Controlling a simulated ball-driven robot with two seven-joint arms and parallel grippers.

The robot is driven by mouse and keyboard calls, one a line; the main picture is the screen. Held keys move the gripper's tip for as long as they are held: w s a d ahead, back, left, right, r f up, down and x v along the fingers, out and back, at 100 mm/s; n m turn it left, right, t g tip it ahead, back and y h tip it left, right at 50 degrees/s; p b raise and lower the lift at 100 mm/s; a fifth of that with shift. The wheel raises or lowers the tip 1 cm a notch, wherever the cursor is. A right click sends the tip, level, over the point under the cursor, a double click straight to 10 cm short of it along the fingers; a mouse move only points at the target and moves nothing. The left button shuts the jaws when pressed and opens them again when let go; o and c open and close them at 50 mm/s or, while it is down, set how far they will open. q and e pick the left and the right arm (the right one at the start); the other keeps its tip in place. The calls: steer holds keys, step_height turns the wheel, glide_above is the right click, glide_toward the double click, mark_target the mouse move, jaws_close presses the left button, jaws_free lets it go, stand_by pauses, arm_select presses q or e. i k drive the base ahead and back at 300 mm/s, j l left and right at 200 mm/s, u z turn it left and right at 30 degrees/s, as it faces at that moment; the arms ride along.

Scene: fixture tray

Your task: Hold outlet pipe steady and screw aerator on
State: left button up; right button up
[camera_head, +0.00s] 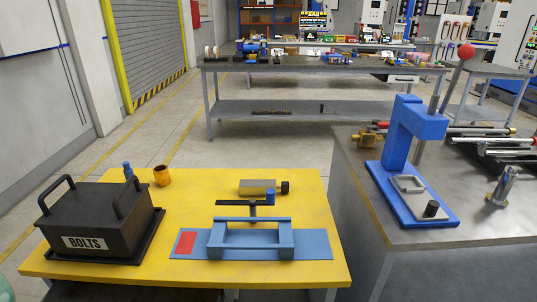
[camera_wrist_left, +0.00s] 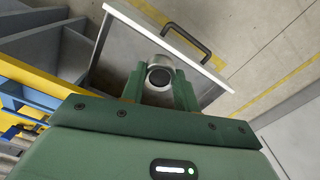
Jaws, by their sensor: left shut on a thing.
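In the left wrist view my left gripper (camera_wrist_left: 158,88) has green fingers shut on a short grey metal round part (camera_wrist_left: 160,72) with a dark round centre. I cannot tell whether this part is the outlet pipe or the aerator. Its far end is hidden. In the head view a blue fixture (camera_head: 250,252) stands on the yellow tabletop, with a dark bar (camera_head: 236,203) and a small blue piece (camera_head: 270,197) above it. No thing in the head view is clearly the pipe or the aerator. My right gripper is in neither view.
A black box marked BOLTS (camera_head: 88,222) fills the table's left side. An orange cup (camera_head: 162,176) and a grey block with a black knob (camera_head: 258,188) stand behind. A blue press (camera_head: 400,150) is on the right bench. A black-handled grey drawer (camera_wrist_left: 135,35) lies beyond my left fingers.

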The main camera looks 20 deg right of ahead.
mark_target(498, 199)
steer(key=l+z, duration=0.1)
steer(key=z, duration=1.75)
steer(key=i+l, duration=0.8)
